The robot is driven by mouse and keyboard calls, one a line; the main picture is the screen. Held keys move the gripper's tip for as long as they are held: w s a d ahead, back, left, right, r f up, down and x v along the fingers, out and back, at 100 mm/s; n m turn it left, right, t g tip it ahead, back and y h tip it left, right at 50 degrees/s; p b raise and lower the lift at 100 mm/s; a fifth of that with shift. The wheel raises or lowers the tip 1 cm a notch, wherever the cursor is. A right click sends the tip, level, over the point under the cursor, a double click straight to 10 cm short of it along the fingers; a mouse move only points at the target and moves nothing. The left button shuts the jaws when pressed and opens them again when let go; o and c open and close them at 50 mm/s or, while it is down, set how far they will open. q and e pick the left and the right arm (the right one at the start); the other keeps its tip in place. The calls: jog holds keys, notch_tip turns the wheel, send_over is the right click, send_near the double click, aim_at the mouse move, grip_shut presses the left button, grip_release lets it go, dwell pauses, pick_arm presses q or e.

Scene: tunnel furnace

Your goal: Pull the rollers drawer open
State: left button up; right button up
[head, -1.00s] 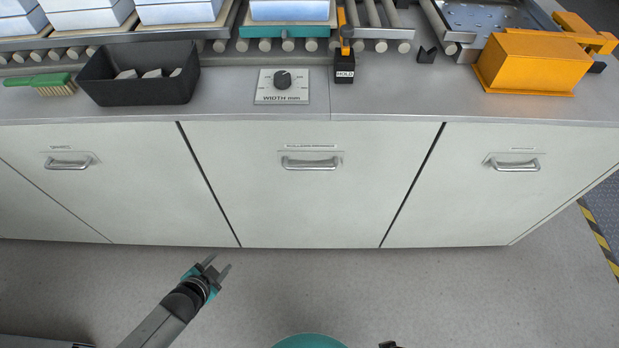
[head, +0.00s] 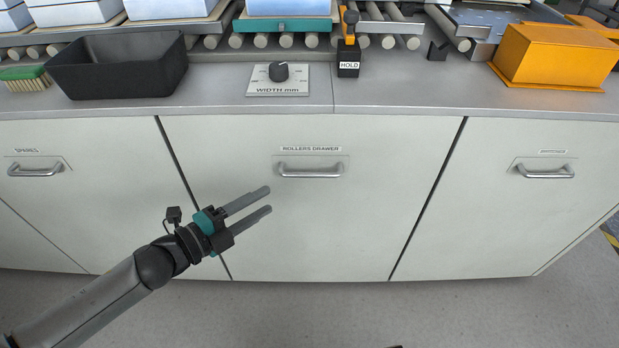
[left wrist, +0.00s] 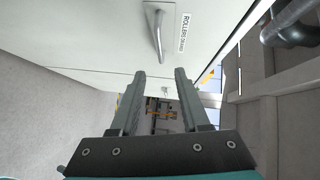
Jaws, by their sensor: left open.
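The rollers drawer (head: 310,225) is the middle white front, with a label reading ROLLERS DRAWER above its silver bar handle (head: 310,174). It looks closed, flush with the fronts beside it. My left gripper (head: 268,198) is open and empty, in front of the drawer, below and left of the handle in the head view. In the left wrist view the handle (left wrist: 157,32) is ahead of the open fingers (left wrist: 158,75), apart from them.
The counter (head: 215,82) above carries a black bin (head: 118,68), a width dial plate (head: 278,80), a HOLD lever block (head: 348,65) and an orange box (head: 553,60). Closed fronts with handles flank the drawer. Grey floor lies clear below.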

aim_at(306, 177)
pick_arm(q)
jog(key=b+x, duration=0.3)
jog(key=x, duration=0.9)
jog(key=shift+b+x, duration=0.6)
jog(key=shift+x, duration=0.4)
pick_arm(e)
jog(key=w+r+t, duration=0.1)
jog(key=w+r, duration=0.2)
jog(key=r, duration=0.5)
jog(key=shift+w+a+r, duration=0.2)
jog(key=shift+w+a, duration=0.2)
jog(key=shift+a, duration=0.05)
pick_arm(q)
jog(key=shift+c, duration=0.3)
jog(key=shift+a, duration=0.1)
grip_shut()
jog(key=shift+f, duration=0.1)
